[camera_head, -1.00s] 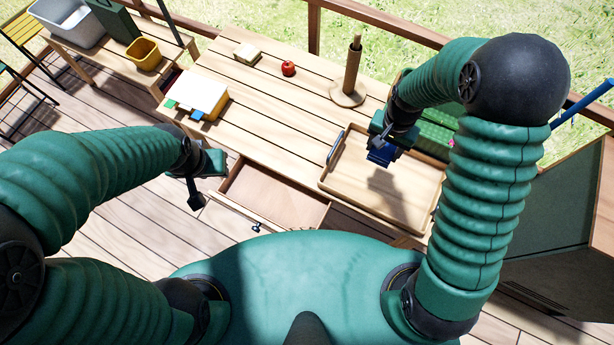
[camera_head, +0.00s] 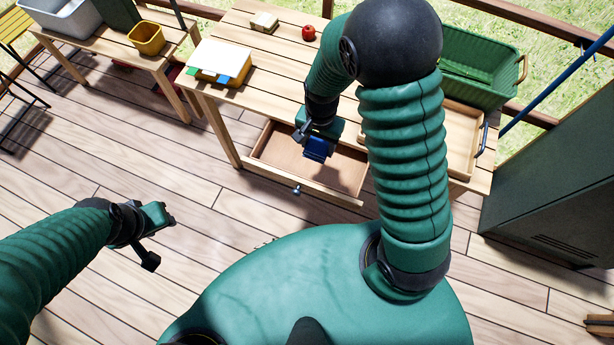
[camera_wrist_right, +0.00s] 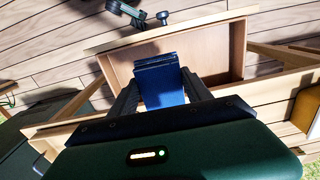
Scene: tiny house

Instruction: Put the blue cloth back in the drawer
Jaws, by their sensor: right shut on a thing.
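The blue cloth (camera_head: 318,149) is folded and held in my right gripper (camera_head: 318,136), which is shut on it. The cloth also shows between the fingers in the right wrist view (camera_wrist_right: 162,82). The open drawer (camera_head: 272,150) sticks out from the front of the wooden table. The drawer looks empty, and its wooden floor shows bare around the cloth. In both views the cloth appears over the drawer, seemingly above its floor; its exact height is hard to tell. My left gripper (camera_head: 160,232) is open and empty, over the deck left of the drawer.
A green cabinet (camera_head: 550,195) stands at right. The deck left of the drawer is clear.

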